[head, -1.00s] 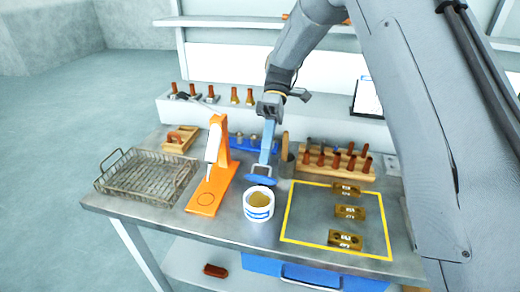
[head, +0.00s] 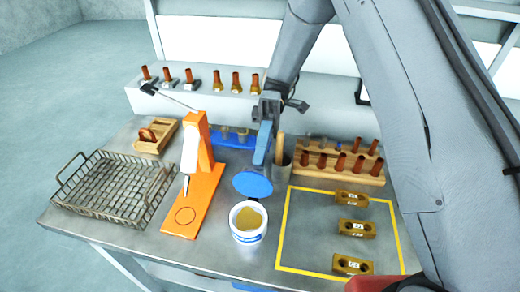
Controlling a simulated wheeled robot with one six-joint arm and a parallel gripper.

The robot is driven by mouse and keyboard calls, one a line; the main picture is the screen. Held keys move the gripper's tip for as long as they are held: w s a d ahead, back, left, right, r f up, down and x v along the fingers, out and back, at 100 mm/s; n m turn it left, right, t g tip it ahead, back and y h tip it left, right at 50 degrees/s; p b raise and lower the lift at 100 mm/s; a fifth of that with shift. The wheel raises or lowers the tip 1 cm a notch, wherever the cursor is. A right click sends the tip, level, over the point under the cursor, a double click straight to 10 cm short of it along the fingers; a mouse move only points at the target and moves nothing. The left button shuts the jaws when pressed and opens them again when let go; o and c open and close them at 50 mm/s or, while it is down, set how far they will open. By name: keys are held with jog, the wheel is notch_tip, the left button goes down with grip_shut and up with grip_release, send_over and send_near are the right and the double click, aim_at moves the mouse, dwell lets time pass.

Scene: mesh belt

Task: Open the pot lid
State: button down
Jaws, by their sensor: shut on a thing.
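A white pot (head: 248,224) with a blue band stands on the metal table. Its top is open and shows a yellowish-brown content. A round blue lid (head: 253,184) with a blue upright handle (head: 263,143) is held just behind and above the pot, tilted and apart from it. My gripper (head: 266,112) is above and behind the pot, shut on the upper end of that blue handle. The fingertips are small and partly hidden by the wrist.
An orange stand (head: 198,155) is left of the pot, with a wire basket (head: 112,187) farther left. A wooden rack (head: 340,163) and grey cup (head: 281,170) stand behind right. A yellow-outlined area (head: 318,238) with brass blocks lies right. Bare table shows in front of the pot.

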dwell(0.3)
jog(key=c, duration=1.9)
grip_release()
jog(key=p+v, duration=0.2)
jog(key=v, duration=0.1)
jog(key=p+v, duration=0.3)
jog(key=v, duration=0.1)
jog(key=shift+r, duration=0.25)
jog(key=shift+w+p, duration=0.15)
jog(key=shift+p, duration=0.85)
jog(key=shift+w+f+p, duration=0.15)
jog(key=shift+f+p, duration=0.05)
jog(key=shift+p, duration=0.5)
